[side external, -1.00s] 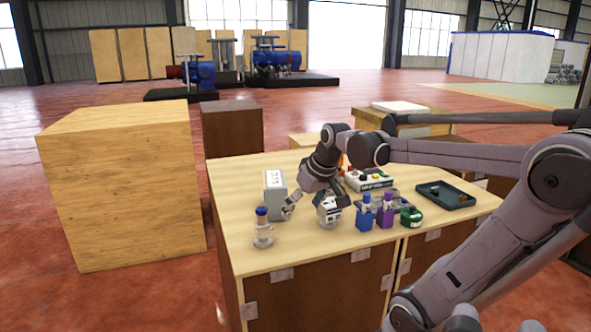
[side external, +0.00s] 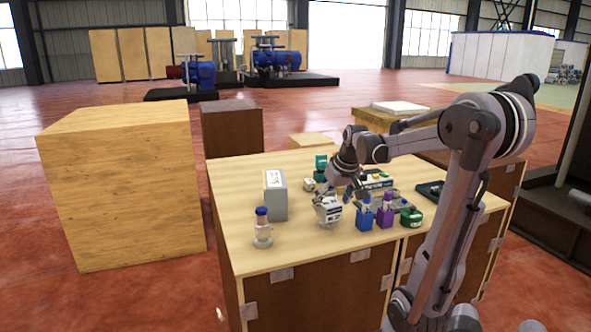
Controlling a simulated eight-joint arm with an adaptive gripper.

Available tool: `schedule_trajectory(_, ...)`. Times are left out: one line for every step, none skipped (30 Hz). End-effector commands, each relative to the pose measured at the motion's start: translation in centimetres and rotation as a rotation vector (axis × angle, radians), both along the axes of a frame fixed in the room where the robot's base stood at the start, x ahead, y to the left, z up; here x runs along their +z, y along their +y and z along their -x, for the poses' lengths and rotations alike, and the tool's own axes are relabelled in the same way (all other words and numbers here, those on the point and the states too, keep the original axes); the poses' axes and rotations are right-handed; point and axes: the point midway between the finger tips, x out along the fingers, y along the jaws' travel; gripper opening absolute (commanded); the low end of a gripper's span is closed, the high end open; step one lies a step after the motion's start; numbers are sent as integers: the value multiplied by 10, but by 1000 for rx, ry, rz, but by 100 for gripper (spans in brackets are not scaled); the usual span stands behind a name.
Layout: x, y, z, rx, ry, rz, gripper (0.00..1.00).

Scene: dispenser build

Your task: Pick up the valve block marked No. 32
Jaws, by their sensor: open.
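The valve block (side external: 328,212), a white and grey piece with a dark-lettered label on its front, stands on the wooden table near its front middle. The lettering is too small to read surely. My gripper (side external: 341,197) is open and points down just above and behind the block. Its fingers are small and dark here. I cannot tell whether they touch the block or stand around it.
A grey box (side external: 275,195) and a blue-capped bottle (side external: 263,230) stand to the left. A blue container (side external: 365,216), a purple container (side external: 385,213) and a green round item (side external: 411,217) stand close on the right.

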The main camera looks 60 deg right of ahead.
Motion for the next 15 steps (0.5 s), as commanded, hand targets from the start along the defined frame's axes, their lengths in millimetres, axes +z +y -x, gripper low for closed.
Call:
schedule_trajectory(-2, 0, -1, 0, 0, 0, 79)
schedule_trajectory(-3, -1, -1, 0, 0, 0, 79)
schedule_trajectory(-4, -1, -2, 0, 0, 0, 79)
schedule_trajectory(-6, -2, -3, 1, 0, 0, 79)
schedule_trajectory(-8, -3, -5, 1, 0, 0, 79)
schedule_trajectory(-12, -4, -7, 1, 0, 0, 79)
schedule_trajectory(-15, -5, -8, 1, 0, 0, 79)
schedule_trajectory(-18, -7, -10, 1, 0, 0, 79)
schedule_trajectory(-23, -9, -13, 0, 0, 0, 79)
schedule_trajectory(-26, -10, -15, 0, 0, 0, 79)
schedule_trajectory(-29, -11, -16, 0, 0, 0, 79)
schedule_trajectory(-33, -12, -17, 0, 0, 0, 79)
schedule_trajectory(-37, -13, -18, 0, 0, 0, 79)
schedule_trajectory(-39, -13, -19, 0, 0, 0, 79)
schedule_trajectory(-42, -14, -20, 0, -1, 1, 79)
